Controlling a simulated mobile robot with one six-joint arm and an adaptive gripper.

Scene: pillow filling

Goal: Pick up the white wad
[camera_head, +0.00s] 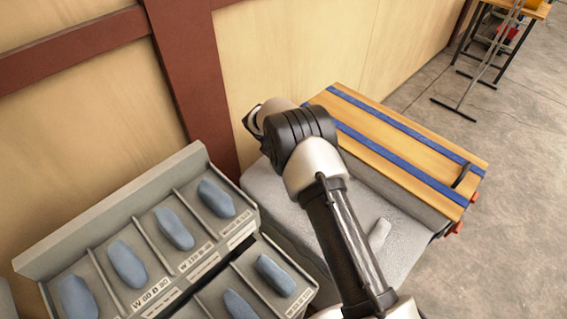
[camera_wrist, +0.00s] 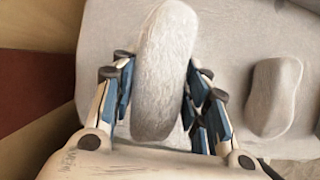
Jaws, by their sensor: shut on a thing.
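A long, pale white wad (camera_wrist: 162,70) fills the space between the fingers of my gripper (camera_wrist: 157,98) in the wrist view. The blue finger pads lie along its two long sides, and the gripper is shut on it. The wad looks bigger than the second one beside it; whether it is clear of the surface below, I cannot tell. A second white wad (camera_wrist: 273,98) lies to the right on the grey surface (camera_wrist: 235,35), apart from the fingers. In the head view one wad (camera_head: 380,233) shows right of my arm, while the gripper and the held wad are hidden.
A sloped grey rack (camera_head: 110,205) with several blue-grey pieces in labelled slots stands at the left. A wooden board with blue strips (camera_head: 400,135) lies behind the grey surface. A wooden wall with a red-brown post (camera_head: 195,80) stands close behind my arm. Open floor lies right.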

